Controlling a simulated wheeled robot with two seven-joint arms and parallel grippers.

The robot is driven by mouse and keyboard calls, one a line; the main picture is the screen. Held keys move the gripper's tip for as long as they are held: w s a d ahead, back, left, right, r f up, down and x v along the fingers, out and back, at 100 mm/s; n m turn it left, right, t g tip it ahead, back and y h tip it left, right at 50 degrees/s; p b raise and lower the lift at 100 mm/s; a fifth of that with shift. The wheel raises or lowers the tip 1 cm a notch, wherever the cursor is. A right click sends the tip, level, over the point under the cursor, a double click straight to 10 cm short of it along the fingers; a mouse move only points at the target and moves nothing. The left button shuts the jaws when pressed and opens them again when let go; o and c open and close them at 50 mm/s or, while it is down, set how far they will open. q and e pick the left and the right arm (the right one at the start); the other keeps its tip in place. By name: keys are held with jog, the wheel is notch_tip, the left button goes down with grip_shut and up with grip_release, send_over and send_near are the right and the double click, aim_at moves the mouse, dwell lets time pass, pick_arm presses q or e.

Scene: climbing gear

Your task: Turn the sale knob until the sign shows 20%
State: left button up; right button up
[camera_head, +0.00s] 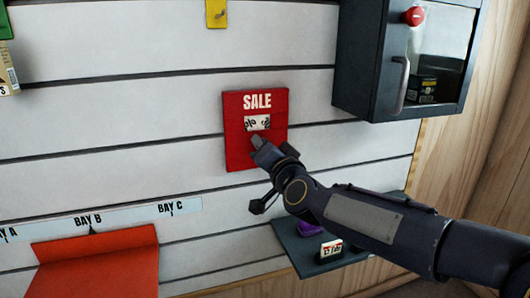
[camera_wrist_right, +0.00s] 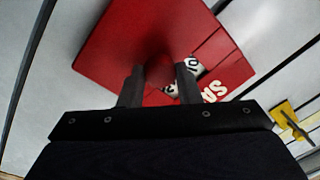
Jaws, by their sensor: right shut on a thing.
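The red sale sign (camera_head: 234,118) is mounted on the white slatted wall, with "SALE" in white at its top. Its small white window (camera_head: 257,123) shows dark characters that look tilted or upside down; I cannot read a clear number. My right gripper (camera_head: 258,143) is at the sign's lower half, just below the window. In the right wrist view, the two fingers of my right gripper (camera_wrist_right: 159,80) are shut on the red knob (camera_wrist_right: 159,68), one on each side. The window (camera_wrist_right: 193,68) is partly hidden behind a finger there. My left gripper is not in view.
A dark cabinet (camera_head: 362,60) with a glass door and a red button hangs at the upper right. A dark shelf (camera_head: 305,262) with small boxes lies below my right arm. A red bin or tray (camera_head: 100,262) is under the bay labels at the lower left. A yellow hook plate (camera_head: 216,13) is above.

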jog(key=shift+f+m+h+b, duration=0.15)
jog(key=shift+m+b, duration=0.4)
jog(key=shift+m, duration=1.4)
jog(key=shift+r+m+h+b, duration=0.1)
jog(key=shift+m+h+b, duration=0.3)
jog(key=shift+m, duration=1.55)
jog(key=o, duration=1)
jog(key=shift+c, duration=0.2)
